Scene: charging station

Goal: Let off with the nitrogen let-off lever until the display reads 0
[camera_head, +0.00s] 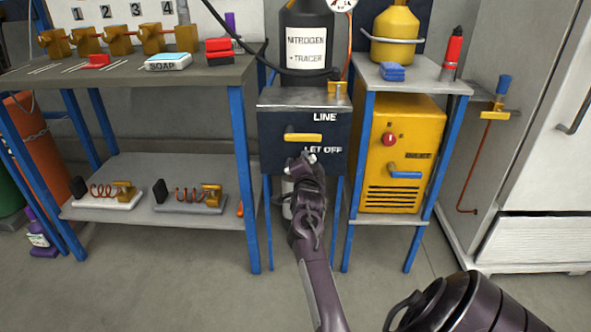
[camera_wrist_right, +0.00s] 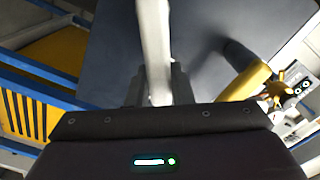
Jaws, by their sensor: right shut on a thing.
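The dark nitrogen panel (camera_head: 268,160) carries a yellow lever (camera_head: 303,137) lying level between the words LINE and LET OFF. My right gripper (camera_head: 304,160) is at the LET OFF label and covers that part of the panel. In the right wrist view my right gripper (camera_wrist_right: 158,90) is shut on a pale bar, which I take as the let-off lever (camera_wrist_right: 154,40). The yellow lever (camera_wrist_right: 246,82) shows to the right there, apart from the fingers. A round gauge (camera_head: 342,3) is cut by the top edge; its reading is not legible. My left gripper is not in view.
The nitrogen bottle (camera_head: 306,45) stands on the panel's box. A yellow machine (camera_head: 402,150) with a blue handle stands close on the right under a shelf. A workbench (camera_head: 225,72) with blue legs is on the left. Open floor (camera_head: 180,280) lies in front.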

